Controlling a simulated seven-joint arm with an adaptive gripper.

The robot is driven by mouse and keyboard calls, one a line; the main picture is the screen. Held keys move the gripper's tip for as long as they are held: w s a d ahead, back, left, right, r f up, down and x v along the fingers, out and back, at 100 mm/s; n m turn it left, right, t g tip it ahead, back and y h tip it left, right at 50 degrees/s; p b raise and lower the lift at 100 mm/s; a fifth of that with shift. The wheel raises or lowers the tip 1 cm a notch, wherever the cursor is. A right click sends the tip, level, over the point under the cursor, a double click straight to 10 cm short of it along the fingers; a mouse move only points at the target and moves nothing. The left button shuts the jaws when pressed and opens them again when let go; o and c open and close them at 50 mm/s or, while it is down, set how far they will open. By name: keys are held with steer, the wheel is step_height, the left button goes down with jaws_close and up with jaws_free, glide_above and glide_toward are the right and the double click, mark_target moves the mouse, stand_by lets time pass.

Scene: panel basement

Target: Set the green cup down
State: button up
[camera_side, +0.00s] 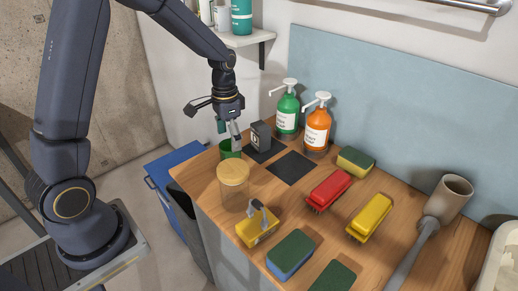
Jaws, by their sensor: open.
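The green cup (229,150) is upright at the far left end of the wooden counter, behind a clear jar with a wooden lid. The jar covers its lower part, so I cannot see clearly how its base meets the counter. My gripper (233,136) is open and points down just above the cup's rim. The fingers look close to the rim, and I cannot tell whether they touch it.
The lidded jar (234,185) stands just in front of the cup. A black box (260,135) and two pump bottles (288,112) (317,127) stand to the right. Brushes, sponges and a beige tumbler (449,197) fill the right. A dark square mat (292,168) is bare.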

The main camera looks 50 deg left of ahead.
steer(key=s+d+r+n+t, duration=0.1)
steer(key=s+d+r, duration=0.15)
steer(key=r, duration=0.45)
steer(key=s+d+r+t, duration=0.1)
steer(key=s+r, duration=0.3)
steer(key=r, duration=0.3)
steer(key=s+d+r+n+t, duration=0.1)
steer(key=s+d+r+t, duration=0.1)
steer(key=s, duration=0.9)
steer(key=shift+s+d+r+n+t, duration=0.2)
steer(key=shift+s+d+n+t, duration=0.15)
steer(key=shift+d+t, duration=0.45)
